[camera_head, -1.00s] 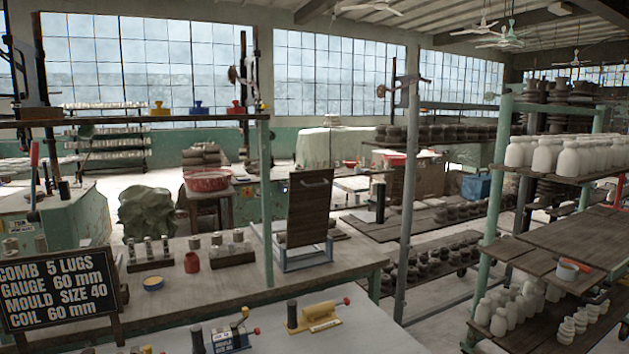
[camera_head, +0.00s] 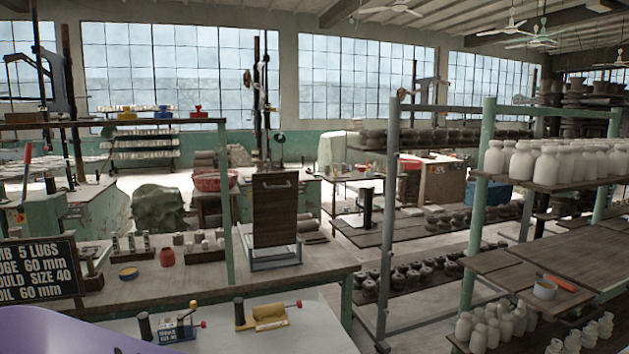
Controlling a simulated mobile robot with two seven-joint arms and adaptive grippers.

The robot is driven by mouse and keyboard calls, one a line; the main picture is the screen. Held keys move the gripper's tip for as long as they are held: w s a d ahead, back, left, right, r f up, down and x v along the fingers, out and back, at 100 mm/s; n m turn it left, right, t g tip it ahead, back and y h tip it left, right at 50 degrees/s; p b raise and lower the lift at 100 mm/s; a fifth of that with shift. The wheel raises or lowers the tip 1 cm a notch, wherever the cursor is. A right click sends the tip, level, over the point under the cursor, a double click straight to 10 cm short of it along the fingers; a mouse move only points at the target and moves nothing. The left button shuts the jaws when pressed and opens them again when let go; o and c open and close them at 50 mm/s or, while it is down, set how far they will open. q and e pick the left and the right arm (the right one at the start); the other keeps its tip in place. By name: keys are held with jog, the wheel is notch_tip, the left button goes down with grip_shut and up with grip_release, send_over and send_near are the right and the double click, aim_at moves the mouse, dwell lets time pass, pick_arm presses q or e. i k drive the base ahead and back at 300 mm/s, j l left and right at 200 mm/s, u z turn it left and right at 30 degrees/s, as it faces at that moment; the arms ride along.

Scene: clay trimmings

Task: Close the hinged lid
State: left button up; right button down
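The hinged lid is a dark brown wooden panel (camera_head: 276,212) with a metal handle near its top edge. It stands open, close to upright, above a pale blue-grey open frame (camera_head: 275,262) on the wooden workbench (camera_head: 215,281). The hinge itself is too small to make out. Neither of my grippers is in view. A smooth purple surface fills the lower left corner, and I cannot tell what part it is.
A lettered sign (camera_head: 38,268) is at far left. A yellow tool (camera_head: 268,316) lies on the pale front table. A shelf with white jars (camera_head: 545,160) stands at right.

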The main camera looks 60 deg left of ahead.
aim_at(274, 195)
jog(key=i+l+u, duration=0.15)
jog(key=i, duration=0.3)
jog(key=i+l+u, duration=0.15)
jog(key=i, duration=0.3)
jog(key=i+l+u, duration=0.1)
jog(key=i+l, duration=0.15)
jog(key=i, duration=0.15)
jog(key=i+u, duration=0.15)
jog(key=u, duration=0.25)
jog(key=i+u, duration=0.15)
jog(key=u, duration=0.3)
jog(key=i+l+u, duration=0.1)
jog(key=u, duration=0.3)
jog(key=i+l+u, duration=0.15)
jog(key=u, duration=0.25)
jog(key=i+u, duration=0.1)
jog(key=u, duration=0.3)
jog(key=l+u, duration=0.15)
jog(key=u, duration=0.25)
jog(key=i+l+u, duration=0.15)
jog(key=u, duration=0.25)
jog(key=l+u, duration=0.15)
jog(key=u, duration=0.3)
